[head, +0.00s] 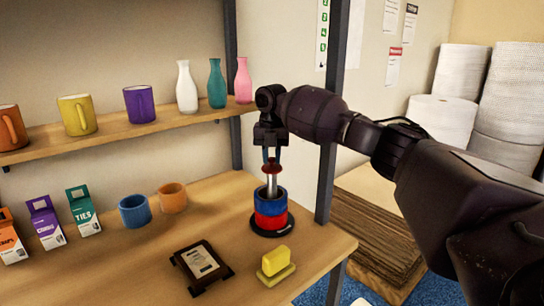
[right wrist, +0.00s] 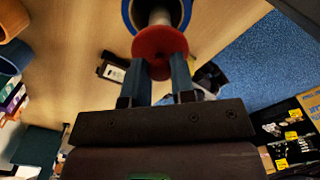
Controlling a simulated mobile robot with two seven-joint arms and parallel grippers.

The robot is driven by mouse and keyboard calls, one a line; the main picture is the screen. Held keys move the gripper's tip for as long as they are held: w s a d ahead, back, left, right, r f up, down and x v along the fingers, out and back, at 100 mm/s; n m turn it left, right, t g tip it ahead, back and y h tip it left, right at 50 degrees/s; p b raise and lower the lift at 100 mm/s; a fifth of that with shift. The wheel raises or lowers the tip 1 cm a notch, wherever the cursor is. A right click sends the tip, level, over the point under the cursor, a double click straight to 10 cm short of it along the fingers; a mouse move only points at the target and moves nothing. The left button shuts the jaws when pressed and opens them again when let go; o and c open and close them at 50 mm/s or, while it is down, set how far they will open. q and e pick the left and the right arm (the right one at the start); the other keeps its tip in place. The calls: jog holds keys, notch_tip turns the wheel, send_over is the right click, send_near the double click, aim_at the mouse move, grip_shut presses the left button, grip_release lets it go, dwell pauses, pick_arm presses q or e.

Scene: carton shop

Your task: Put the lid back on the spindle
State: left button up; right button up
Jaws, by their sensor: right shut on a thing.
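The spindle (head: 272,187) is a pale metal post on a round black base (head: 257,228). A blue ring (head: 263,195) sits on top of a red ring (head: 270,221) around the post. My right gripper (head: 271,156) is upright above the post and shut on the small red lid (head: 271,169). In the right wrist view the lid (right wrist: 155,42) is a red disc between the two fingertips (right wrist: 158,68). The post (right wrist: 158,15) and blue ring (right wrist: 127,14) show just beyond it. I cannot tell whether lid and post touch. My left gripper is not in view.
A framed plaque (head: 203,266) and a yellow block (head: 275,260) lie in front of the spindle. A dark shelf post (head: 329,150) rises close on the right.

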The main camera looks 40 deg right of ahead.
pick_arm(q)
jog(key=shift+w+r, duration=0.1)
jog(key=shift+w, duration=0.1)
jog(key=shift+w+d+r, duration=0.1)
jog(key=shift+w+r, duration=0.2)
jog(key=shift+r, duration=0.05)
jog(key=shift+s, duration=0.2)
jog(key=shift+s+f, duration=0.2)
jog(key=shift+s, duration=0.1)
pick_arm(e)
jog(key=o, duration=0.7)
jog(key=shift+c, duration=0.2)
jog(key=o, duration=0.3)
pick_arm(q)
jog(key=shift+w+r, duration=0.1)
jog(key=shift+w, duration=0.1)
pick_arm(e)
jog(key=shift+o, duration=0.4)
